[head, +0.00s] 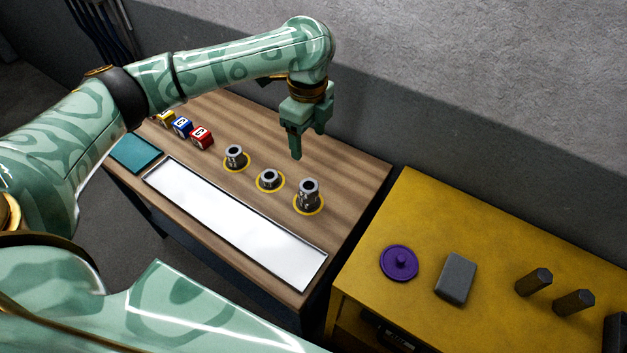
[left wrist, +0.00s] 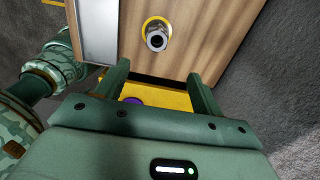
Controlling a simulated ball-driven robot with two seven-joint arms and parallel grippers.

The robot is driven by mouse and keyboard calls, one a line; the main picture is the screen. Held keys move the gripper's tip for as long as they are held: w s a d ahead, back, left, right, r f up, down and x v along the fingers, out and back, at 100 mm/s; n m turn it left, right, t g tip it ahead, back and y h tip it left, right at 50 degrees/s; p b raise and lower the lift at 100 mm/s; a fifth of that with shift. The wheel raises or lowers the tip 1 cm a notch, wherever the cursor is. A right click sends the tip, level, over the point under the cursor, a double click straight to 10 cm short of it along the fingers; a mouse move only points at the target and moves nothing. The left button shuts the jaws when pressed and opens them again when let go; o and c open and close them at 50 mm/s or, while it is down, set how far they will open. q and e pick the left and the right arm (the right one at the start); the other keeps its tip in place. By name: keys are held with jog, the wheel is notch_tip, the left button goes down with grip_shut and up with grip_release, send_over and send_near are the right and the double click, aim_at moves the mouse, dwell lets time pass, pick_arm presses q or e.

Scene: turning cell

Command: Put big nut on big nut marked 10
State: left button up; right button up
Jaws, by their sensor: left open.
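Three grey nuts stand in yellow rings on the wooden table (head: 345,175). The left nut (head: 235,152) is fairly tall, and the middle nut (head: 268,178) is low. At the right ring stands a taller grey piece (head: 309,190), which looks like nuts stacked on each other. Marks on the nuts are too small to read. My left gripper (head: 308,146) is open and empty, pointing down above the table behind the right stack. In the left wrist view, one nut or stack (left wrist: 156,38) in a yellow ring lies beyond the open fingertips (left wrist: 158,72). My right gripper is not in view.
A white tray (head: 235,222) lies along the table's front, with a teal pad (head: 136,153) and several lettered cubes (head: 202,137) at left. A yellow cabinet (head: 450,215) at right holds a purple disc (head: 399,263), a grey block (head: 456,279) and two dark pegs (head: 534,282).

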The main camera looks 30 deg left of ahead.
pick_arm(q)
jog(key=b, duration=0.3)
send_over(309, 185)
jog(key=f, duration=0.8)
jog(key=shift+w+a+f, duration=0.1)
jog(key=shift+w+f, duration=0.1)
jog(key=shift+f, duration=0.55)
jog(key=shift+s+f, duration=0.1)
jog(key=shift+f, duration=0.15)
notch_tip(309, 185, down, 5)
jog(key=shift+s+r+b, duration=0.1)
jog(key=shift+r+b, duration=0.05)
jog(key=shift+b, duration=1.1)
jog(key=shift+r, duration=0.1)
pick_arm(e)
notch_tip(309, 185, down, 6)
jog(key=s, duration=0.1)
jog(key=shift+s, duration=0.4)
pick_arm(q)
jog(key=c, duration=1.3)
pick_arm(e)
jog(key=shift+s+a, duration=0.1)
